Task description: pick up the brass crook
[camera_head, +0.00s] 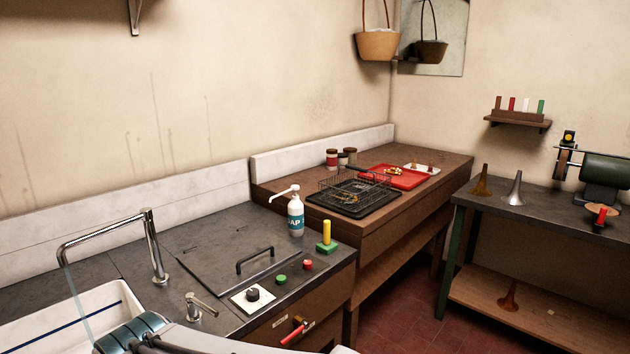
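A wire basket (372,184) stands on a black mat (378,206) on the wooden bench. Small brass-coloured curved pieces (350,196) show in or behind its wires. They are too small to tell whether one is the brass crook. Another small brass-coloured piece (395,171) lies on a red tray (407,181) behind the basket. Part of my arm shows at the bottom left, over the sink's edge. My gripper is not in view.
A sink (75,318) with a tall tap (152,245) is at left. A soap bottle (296,216) and a yellow post on a green base (326,236) stand on the dark counter. Small horn bells (515,190) and a green machine (604,172) stand on the right bench. Red floor (400,315) is open between.

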